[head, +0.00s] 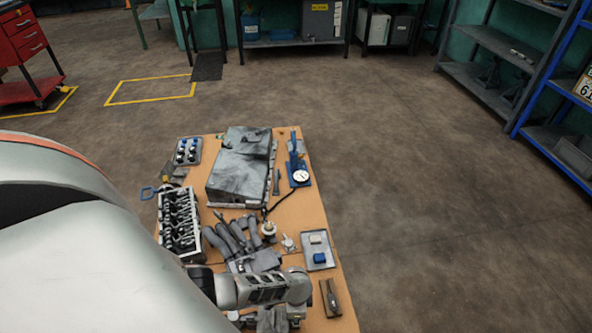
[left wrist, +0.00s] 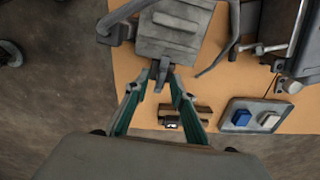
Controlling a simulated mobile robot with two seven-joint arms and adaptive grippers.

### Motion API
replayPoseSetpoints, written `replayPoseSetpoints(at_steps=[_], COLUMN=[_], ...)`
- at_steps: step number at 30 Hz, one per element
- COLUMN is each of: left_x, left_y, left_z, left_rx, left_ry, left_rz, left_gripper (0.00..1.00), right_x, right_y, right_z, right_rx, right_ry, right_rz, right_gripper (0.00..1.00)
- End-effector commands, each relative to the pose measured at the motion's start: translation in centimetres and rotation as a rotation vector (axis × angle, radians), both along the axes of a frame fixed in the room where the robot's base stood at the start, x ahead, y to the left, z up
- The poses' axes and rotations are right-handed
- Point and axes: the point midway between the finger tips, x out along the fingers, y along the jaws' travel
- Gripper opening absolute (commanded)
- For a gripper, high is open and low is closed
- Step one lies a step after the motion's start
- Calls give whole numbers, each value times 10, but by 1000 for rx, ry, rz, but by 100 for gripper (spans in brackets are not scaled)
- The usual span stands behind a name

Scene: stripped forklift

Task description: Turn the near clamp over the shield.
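The grey ribbed shield (left wrist: 175,32) lies over the dark pipes at the top of the left wrist view. In the head view it is a grey plate (head: 258,262), partly covered by my left arm. A small dark tab, apparently the near clamp (left wrist: 163,70), sticks out from the shield's near edge. My left gripper (left wrist: 160,84) reaches toward this edge, one finger on each side of the tab. The fingers look apart; contact with the tab cannot be made out. In the head view my arm hides the clamp. My right gripper is in no view.
A tray (left wrist: 283,121) with a blue and a white block lies right of my gripper. A brown block-like tool (head: 331,298) lies at the table's right edge. A cylinder head (head: 180,220) and a large grey cover (head: 240,170) fill the table beyond.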

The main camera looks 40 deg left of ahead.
Motion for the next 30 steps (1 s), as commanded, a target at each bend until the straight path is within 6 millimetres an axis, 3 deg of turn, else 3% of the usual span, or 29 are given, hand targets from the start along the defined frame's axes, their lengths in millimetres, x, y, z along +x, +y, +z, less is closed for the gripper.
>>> replayPoseSetpoints(at_steps=[11,30], left_x=[1,1], left_y=[1,0], left_z=[12,95], left_rx=[0,0], left_ry=[-1,-3], left_rz=[-1,-1], left_gripper=[24,24], right_x=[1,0], right_y=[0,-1], right_z=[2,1], right_rx=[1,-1], right_ry=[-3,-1], right_rz=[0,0], right_gripper=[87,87])
